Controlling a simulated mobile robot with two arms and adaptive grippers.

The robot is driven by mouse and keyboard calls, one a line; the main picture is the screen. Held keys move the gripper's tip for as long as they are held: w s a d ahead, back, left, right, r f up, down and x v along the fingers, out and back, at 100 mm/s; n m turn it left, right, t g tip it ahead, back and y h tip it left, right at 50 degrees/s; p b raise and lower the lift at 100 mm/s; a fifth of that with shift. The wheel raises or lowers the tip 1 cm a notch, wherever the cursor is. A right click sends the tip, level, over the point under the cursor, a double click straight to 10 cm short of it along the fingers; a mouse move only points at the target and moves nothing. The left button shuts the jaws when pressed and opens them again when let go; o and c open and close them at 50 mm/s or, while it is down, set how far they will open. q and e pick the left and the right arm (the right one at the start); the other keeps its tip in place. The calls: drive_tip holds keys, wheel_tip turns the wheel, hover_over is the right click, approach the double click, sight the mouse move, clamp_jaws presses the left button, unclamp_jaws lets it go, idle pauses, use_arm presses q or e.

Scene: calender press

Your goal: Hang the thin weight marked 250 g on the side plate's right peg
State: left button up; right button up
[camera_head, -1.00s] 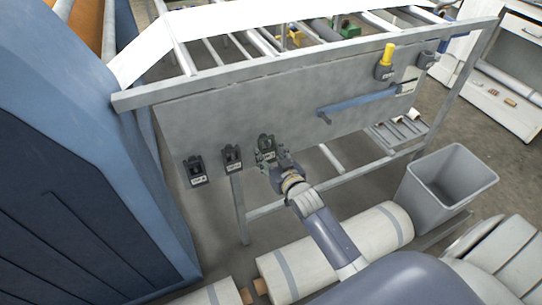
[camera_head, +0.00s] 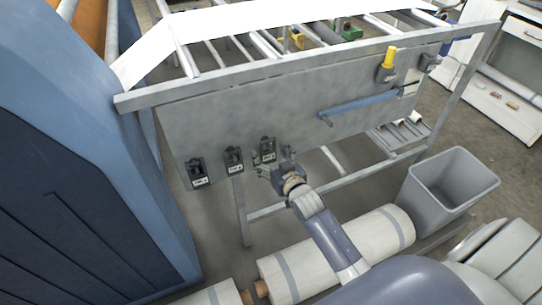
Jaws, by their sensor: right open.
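The grey side plate (camera_head: 290,105) of the frame faces me. Three dark weights hang in a row at its lower left: a left weight (camera_head: 197,174), a middle weight (camera_head: 233,159) and a right weight (camera_head: 268,149). Each has a pale label too small to read here. The pegs behind them are hidden. My right gripper (camera_head: 273,160) is open just in front of and below the right weight, its fingers spread to either side. Nothing is between its fingers that I can make out. My left gripper is not in view.
A blue bar (camera_head: 358,104) and a yellow-topped holder (camera_head: 388,65) are on the plate's right part. A grey bin (camera_head: 450,185) stands at right. White rolls (camera_head: 335,250) lie on the floor below my arm. A large blue machine housing (camera_head: 90,150) fills the left.

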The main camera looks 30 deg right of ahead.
drive_tip(key=shift+s+f, duration=0.1)
drive_tip(key=shift+s, duration=0.05)
drive_tip(key=d+v, duration=0.1)
drive_tip(key=v, duration=1.1)
drive_tip(key=s+a+f+g, duration=0.2)
drive_tip(key=s+f, duration=0.2)
drive_tip(key=f, duration=0.7)
drive_tip(key=s+a+f+n+g+y, duration=0.1)
drive_tip(key=s+f+g, duration=0.25)
drive_tip(key=f, duration=0.75)
drive_tip(key=s+a+f+g, duration=0.2)
drive_tip(key=s+f, duration=0.3)
drive_tip(key=f, duration=0.5)
drive_tip(key=s+f+g, duration=0.2)
drive_tip(key=s+f, duration=0.3)
drive_tip(key=s, duration=0.4)
drive_tip(key=s+f+n+g, duration=0.1)
drive_tip(key=s+f+g, duration=0.1)
drive_tip(key=s+f, duration=0.4)
drive_tip(key=s+f+n+g, duration=0.1)
drive_tip(key=s+f+g, duration=0.2)
drive_tip(key=s, duration=0.9)
wheel_tip(320, 180, down, 3)
drive_tip(key=shift+a+r, duration=0.15)
drive_tip(key=shift+a, duration=0.1)
